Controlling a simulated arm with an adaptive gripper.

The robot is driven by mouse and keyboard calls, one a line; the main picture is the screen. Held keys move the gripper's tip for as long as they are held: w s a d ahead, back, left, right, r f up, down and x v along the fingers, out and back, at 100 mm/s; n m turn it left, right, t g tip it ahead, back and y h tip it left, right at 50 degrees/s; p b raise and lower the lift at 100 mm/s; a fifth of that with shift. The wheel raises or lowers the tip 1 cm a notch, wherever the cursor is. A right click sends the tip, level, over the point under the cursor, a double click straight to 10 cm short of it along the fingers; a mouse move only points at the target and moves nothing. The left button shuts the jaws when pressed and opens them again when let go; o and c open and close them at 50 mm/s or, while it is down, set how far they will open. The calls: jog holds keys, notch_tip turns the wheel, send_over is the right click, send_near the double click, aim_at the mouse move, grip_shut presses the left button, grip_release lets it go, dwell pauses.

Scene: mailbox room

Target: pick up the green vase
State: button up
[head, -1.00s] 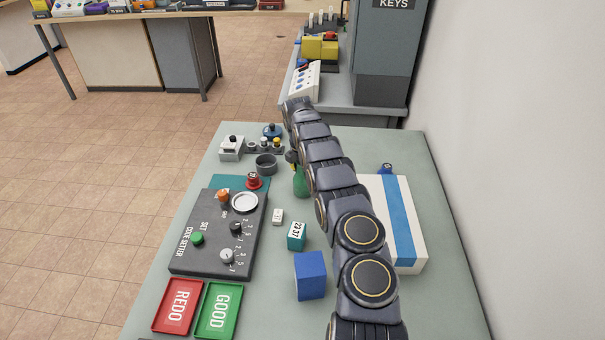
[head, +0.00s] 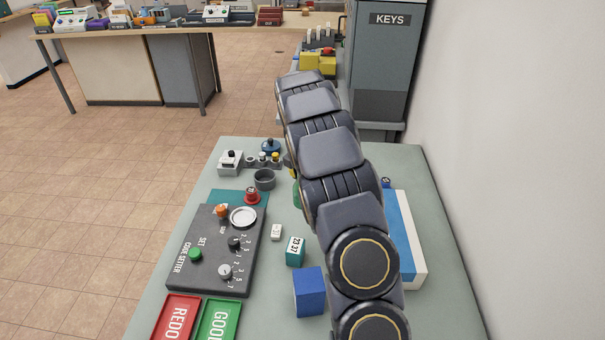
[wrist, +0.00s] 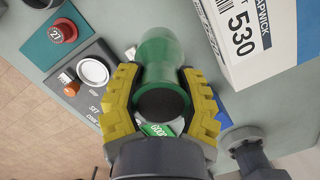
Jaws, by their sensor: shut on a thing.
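The green vase (wrist: 162,55) is between the two yellow fingers of my gripper (wrist: 157,76) in the wrist view. The fingers are shut on it, one on each side. A dark round end of the vase faces the wrist camera. In the head view only a sliver of the green vase (head: 297,195) shows at the left edge of my arm, and the arm hides the rest. My gripper is mostly hidden there too. I cannot tell whether the vase touches the table.
The grey table (head: 262,315) holds a code setter panel (head: 208,262), a teal block (head: 295,252), a blue block (head: 309,291) and a red REDO tray (head: 176,318). A white box with a blue stripe (head: 405,240) lies to the right of my arm, near the wall.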

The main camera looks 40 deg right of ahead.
jog(key=s+a+r, duration=0.2)
jog(key=s+a, duration=0.1)
jog(key=s, duration=0.1)
jog(key=shift+s+a+r, duration=0.15)
jog(key=shift+s+r, duration=0.05)
jog(key=shift+s, duration=0.05)
